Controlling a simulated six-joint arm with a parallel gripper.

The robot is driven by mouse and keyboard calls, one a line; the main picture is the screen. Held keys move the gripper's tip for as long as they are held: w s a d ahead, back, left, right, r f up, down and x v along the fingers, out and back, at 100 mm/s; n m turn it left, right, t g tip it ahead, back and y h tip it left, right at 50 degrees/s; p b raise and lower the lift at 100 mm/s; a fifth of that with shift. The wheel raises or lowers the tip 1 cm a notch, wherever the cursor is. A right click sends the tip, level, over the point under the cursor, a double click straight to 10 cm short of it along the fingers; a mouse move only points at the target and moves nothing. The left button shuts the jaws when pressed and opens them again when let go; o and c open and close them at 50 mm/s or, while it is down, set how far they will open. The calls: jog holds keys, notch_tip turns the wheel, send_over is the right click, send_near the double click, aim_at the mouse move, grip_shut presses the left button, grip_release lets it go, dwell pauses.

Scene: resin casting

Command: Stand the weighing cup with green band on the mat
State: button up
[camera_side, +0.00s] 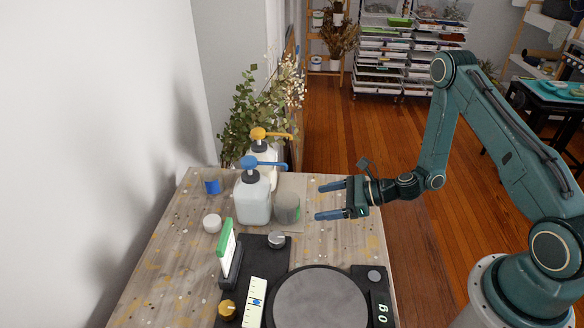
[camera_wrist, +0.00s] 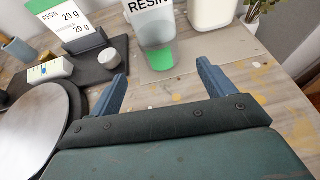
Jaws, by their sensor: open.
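The weighing cup with green band (camera_side: 285,208) is a grey, translucent cup standing upright beside the blue-pump bottle. Its green part faces my gripper (camera_side: 328,201). In the wrist view the cup (camera_wrist: 158,57) shows beyond the fingertips, between them in the picture. My gripper is open and empty, to the right of the cup, with a gap between. A thin greyish mat (camera_side: 300,186) appears to lie under the bottles, with its edge near the cup. I cannot tell whether the cup's base is on it.
The blue-pump bottle (camera_side: 253,203) and yellow-pump bottle (camera_side: 270,152) stand close behind the cup. A round scale plate (camera_side: 320,300) is in front. Tabletop right of the cup is clear.

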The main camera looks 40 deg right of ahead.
jog(key=shift+a+r+n, duration=0.2)
jog(key=shift+r+n, duration=0.2)
jog(key=s+a+r+n+g+h, duration=0.1)
jog(key=s+a+r+n+g, duration=0.15)
jog(key=r+n, duration=0.6)
jog(key=s+a+r+n+g+h, duration=0.1)
jog(key=s+r+n+g, duration=0.25)
jog(key=r+n, duration=0.5)
jog(key=s+d+r+n+h, duration=0.3)
jog(key=s+r+n, duration=0.2)
jog(key=s, duration=0.5)
jog(key=s+d+r+n+t+h, duration=0.1)
jog(key=s+d+r+n+h, duration=0.2)
jog(key=s+r+n, duration=0.2)
jog(key=s+r, duration=0.3)
jog(key=s, duration=0.2)
jog(key=shift+s+r+h, duration=0.2)
jog(key=shift+r+h, duration=0.2)
